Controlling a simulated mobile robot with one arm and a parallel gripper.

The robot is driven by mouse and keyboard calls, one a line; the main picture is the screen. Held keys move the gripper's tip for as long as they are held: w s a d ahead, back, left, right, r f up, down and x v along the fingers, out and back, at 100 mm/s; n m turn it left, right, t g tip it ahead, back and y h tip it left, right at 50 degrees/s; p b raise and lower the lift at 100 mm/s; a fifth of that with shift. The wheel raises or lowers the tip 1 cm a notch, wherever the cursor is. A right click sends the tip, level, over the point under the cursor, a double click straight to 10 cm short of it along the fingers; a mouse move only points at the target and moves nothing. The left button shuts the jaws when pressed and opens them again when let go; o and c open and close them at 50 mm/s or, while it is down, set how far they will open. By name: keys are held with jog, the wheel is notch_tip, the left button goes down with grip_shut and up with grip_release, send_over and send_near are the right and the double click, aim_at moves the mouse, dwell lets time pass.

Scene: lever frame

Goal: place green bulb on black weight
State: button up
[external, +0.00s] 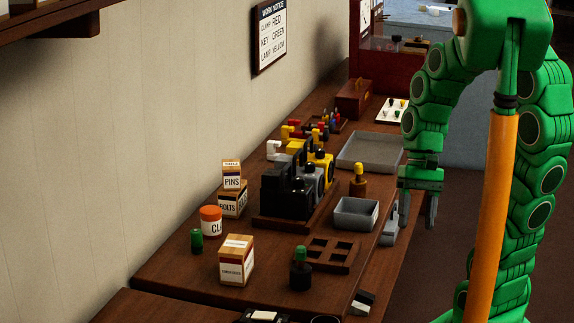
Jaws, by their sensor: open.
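My gripper (418,212) hangs at the right, fingers pointing down and apart, with nothing visible between them. It is right of the grey bin and above the bench's right edge. A black bottle-like piece with a green top (300,268) stands upright at the front of the bench; I cannot tell whether it is the black weight with a green bulb on it. A small green cylinder (196,240) stands at the left. A white tray (383,119) at the back holds several tiny coloured pieces, too small to identify. Black blocks (285,190) stand in the lever frame.
The bench (170,275) also holds a grey bin (352,222), a flat grey tray (352,160), a wooden compartment rack (330,265), a brown piece with a yellow top (358,182), an orange-lidded jar (210,220) and boxes (236,262). Free room lies at the front left.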

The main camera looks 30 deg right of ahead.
jog(key=s+d+r+n+t+h, duration=0.1)
jog(key=s+d+r+n+h, duration=0.1)
jog(key=s+d, duration=0.3)
jog(key=shift+d+n+t+h, duration=0.4)
jog(key=shift+d+n+h, duration=0.1)
jog(key=shift+d+h, duration=0.15)
dwell(0.9)
